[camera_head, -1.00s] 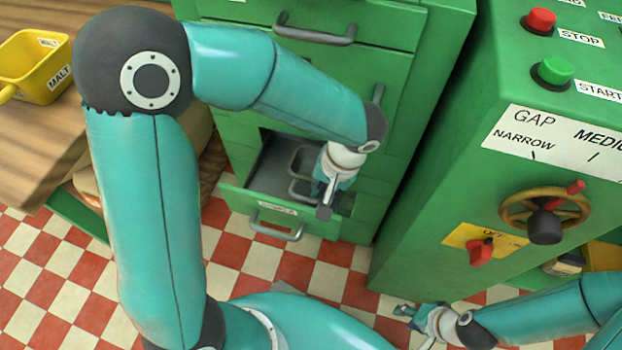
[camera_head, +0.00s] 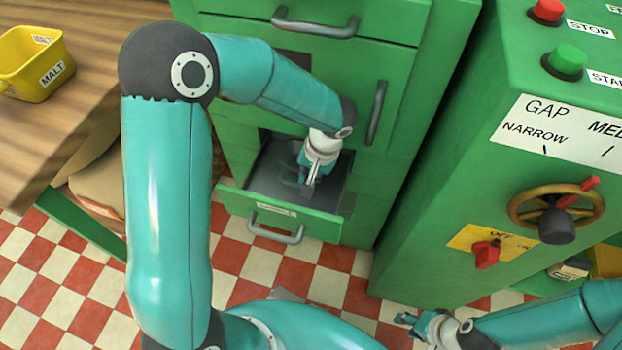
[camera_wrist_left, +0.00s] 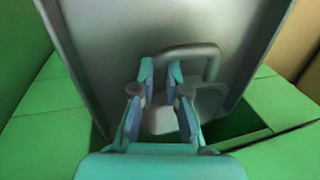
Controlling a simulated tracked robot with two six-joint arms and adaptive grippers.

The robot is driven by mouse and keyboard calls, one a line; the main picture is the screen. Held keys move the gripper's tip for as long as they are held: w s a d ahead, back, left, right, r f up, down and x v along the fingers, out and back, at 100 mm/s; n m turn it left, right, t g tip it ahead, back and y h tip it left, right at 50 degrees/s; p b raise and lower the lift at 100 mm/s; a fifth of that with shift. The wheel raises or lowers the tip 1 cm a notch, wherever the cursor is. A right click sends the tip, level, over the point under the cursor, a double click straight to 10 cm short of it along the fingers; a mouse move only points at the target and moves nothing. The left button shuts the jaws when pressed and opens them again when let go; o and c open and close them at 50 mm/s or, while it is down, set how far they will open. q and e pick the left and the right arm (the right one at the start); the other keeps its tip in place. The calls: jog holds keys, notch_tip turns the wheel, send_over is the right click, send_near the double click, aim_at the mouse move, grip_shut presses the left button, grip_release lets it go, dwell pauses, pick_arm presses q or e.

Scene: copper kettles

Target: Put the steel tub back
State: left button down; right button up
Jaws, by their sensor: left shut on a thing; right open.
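My left gripper (camera_head: 310,180) reaches down into the open grey-lined drawer (camera_head: 272,165) of the green cabinet. In the left wrist view its fingers (camera_wrist_left: 160,75) are close together, shut on a grey metal part. A pale grey block, which looks like the steel tub (camera_wrist_left: 182,112), shows beside and behind the fingers, with a rounded grey loop (camera_wrist_left: 190,52) above it. The exact grip point is hidden, and in the head view the gripper hides most of the tub. My right gripper (camera_head: 412,322) is open and empty, low over the floor at the bottom.
The drawer front has a label and a grey handle (camera_head: 275,232). A green machine (camera_head: 440,170) with buttons and a handwheel (camera_head: 555,212) stands to the right. A wooden table (camera_head: 70,120) with a yellow malt bin (camera_head: 38,68) is at left.

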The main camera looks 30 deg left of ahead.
pick_arm(q)
jog(key=shift+s+f, duration=0.1)
jog(key=shift+f, duration=0.25)
jog(key=c, duration=1.2)
grip_release()
jog(key=p+v, duration=0.2)
jog(key=v, duration=0.5)
jog(key=shift+r, duration=0.35)
jog(key=shift+d, duration=0.1)
